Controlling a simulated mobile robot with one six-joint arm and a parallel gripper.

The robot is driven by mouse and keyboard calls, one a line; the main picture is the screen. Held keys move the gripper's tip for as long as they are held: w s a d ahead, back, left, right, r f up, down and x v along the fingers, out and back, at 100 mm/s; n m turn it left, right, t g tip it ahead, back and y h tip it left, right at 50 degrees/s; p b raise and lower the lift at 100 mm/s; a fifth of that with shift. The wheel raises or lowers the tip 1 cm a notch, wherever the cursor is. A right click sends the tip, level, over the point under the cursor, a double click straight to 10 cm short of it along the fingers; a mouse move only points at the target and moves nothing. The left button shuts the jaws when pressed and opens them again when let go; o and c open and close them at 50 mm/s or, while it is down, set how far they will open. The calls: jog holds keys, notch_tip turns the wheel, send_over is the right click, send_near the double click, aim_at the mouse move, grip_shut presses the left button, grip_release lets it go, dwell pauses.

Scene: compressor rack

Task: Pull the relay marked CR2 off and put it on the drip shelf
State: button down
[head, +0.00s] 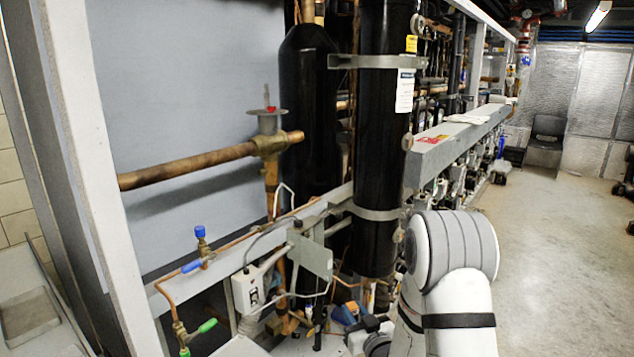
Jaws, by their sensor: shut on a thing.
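My arm, white with grey bands, rises at the lower right, and its lower links run off the bottom edge. My gripper cannot be made out, so what it holds is hidden from me. I see no relay with a readable CR2 mark.
A copper pipe with a valve (270,143) crosses the grey panel. Blue-handled (192,267) and green-handled (207,326) valves stick out at the lower left.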

jog(key=d+f+m+t+h+b, duration=0.1)
jog(key=d+f+m+h, duration=0.4)
jog(key=f, duration=0.6)
jog(key=shift+n+h, duration=0.4)
jog(key=shift+h, duration=0.3)
jog(key=s, duration=0.1)
jog(key=s+r, duration=0.1)
jog(key=s, duration=0.1)
jog(key=s+r, duration=0.1)
jog(key=s, duration=0.1)
jog(key=shift+d, duration=0.35)
